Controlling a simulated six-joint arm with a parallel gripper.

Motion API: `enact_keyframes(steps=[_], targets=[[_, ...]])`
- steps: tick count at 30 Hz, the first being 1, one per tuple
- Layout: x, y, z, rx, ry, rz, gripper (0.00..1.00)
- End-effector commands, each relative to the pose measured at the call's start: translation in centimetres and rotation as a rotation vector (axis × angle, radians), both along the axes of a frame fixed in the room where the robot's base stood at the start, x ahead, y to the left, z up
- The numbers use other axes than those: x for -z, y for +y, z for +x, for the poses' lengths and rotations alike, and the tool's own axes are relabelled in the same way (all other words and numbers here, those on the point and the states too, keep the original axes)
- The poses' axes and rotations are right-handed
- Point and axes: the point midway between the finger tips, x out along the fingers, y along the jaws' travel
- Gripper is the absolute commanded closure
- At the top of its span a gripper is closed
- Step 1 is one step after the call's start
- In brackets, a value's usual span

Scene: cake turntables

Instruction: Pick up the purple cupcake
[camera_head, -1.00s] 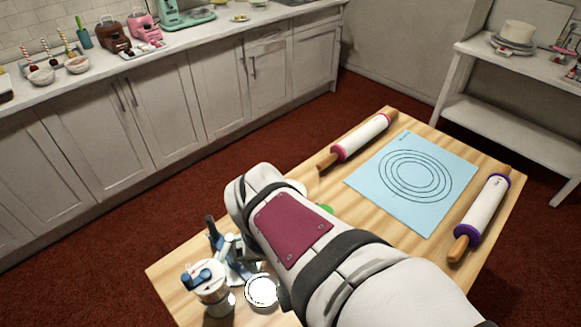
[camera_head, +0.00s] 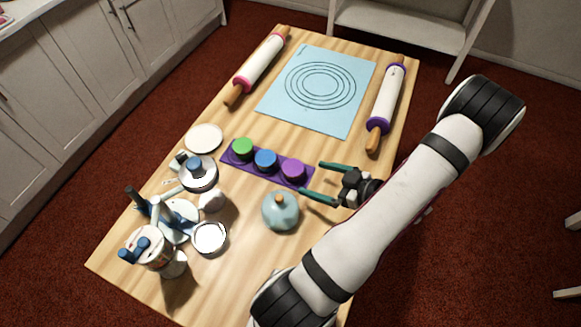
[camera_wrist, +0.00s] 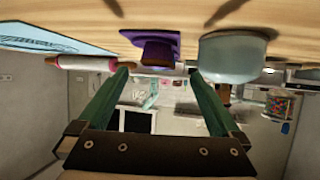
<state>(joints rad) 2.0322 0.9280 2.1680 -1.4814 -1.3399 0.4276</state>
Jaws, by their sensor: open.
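The purple cupcake (camera_head: 293,171) stands at the right end of a purple strip-shaped tray (camera_head: 231,165), beside a blue cupcake (camera_head: 266,161) and a green cupcake (camera_head: 243,148). My gripper (camera_head: 312,179) is open and empty, just right of the purple cupcake, with its two green fingers pointing left toward it. The wrist view appears upside down; there the purple cupcake (camera_wrist: 158,53) hangs from the purple tray (camera_wrist: 132,35) between and beyond the open fingers (camera_wrist: 160,72). I cannot tell the exact gap.
A pale blue domed jar (camera_head: 281,212) with an orange knob stands close to the lower finger. Cake stands, a white bowl (camera_head: 210,237) and a tool holder crowd the left front. A blue mat (camera_head: 345,122) and two rolling pins (camera_head: 388,100) lie at the far end.

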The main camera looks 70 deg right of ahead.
Motion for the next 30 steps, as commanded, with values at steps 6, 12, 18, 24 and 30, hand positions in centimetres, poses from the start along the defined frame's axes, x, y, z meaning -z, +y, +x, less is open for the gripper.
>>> enact_keyframes(steps=[6, 12, 18, 24, 30], targets=[[1.5, -0.6, 3.2, -0.002, 0.001, 0.0, 0.0], [2.9, -1.7, 6.7, -0.004, 0.002, 0.0, 0.0], [3.4, -2.0, 7.7, 0.001, 0.002, -0.001, 0.0], [3.4, -2.0, 7.7, 0.001, 0.002, -0.001, 0.16], [3.4, -2.0, 7.7, 0.001, 0.002, -0.001, 0.52]])
